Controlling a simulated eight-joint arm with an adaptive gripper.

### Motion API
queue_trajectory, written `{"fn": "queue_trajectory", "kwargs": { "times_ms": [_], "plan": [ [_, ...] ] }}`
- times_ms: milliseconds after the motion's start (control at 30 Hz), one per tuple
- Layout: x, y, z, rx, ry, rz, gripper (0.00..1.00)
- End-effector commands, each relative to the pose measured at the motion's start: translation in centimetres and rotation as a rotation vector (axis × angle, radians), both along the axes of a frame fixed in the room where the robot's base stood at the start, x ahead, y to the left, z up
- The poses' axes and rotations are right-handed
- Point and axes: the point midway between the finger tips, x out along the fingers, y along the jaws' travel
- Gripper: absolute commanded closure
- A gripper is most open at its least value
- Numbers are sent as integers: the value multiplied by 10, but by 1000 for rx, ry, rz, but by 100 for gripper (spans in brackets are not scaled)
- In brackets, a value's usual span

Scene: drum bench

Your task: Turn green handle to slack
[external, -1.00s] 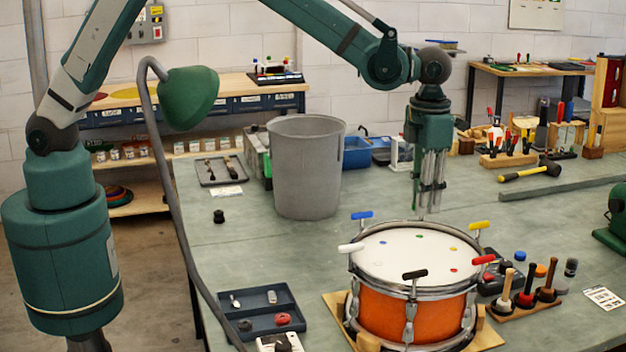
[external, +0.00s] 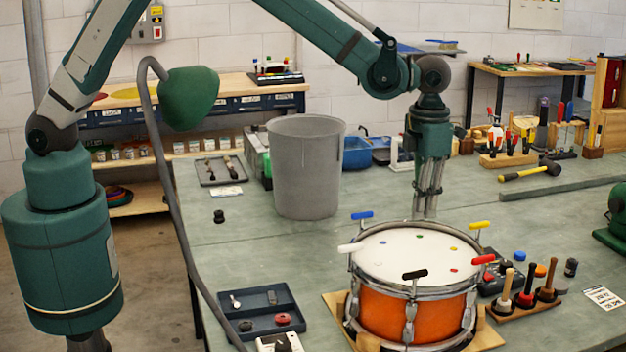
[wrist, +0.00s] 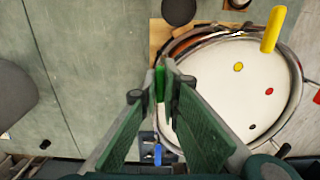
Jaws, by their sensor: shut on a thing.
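The orange drum (external: 385,312) with a white head (external: 415,258) sits on a wooden base at the front of the bench. The green handle (wrist: 160,84) shows in the wrist view at the drum's rim, between my fingertips. My gripper (external: 425,212) points straight down at the drum's far rim and is shut on the green handle. In the external view my fingers and the rim hide that handle. The other handles around the rim are blue (external: 361,215), white (external: 350,247), black (external: 415,275), red (external: 483,260) and yellow (external: 480,225).
A grey bin (external: 305,170) stands behind left of the drum. A lamp with a green shade (external: 188,97) is at the left. A mallet rack (external: 525,305) is at the right.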

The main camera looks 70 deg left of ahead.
Motion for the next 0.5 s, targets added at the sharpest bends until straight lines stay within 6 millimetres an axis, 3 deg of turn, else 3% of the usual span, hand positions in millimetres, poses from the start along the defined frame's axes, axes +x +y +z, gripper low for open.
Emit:
{"fn": "queue_trajectory", "kwargs": {
  "times_ms": [500],
  "plan": [
    [0, 0, -2, 0, 0, 193, 100]
  ]
}}
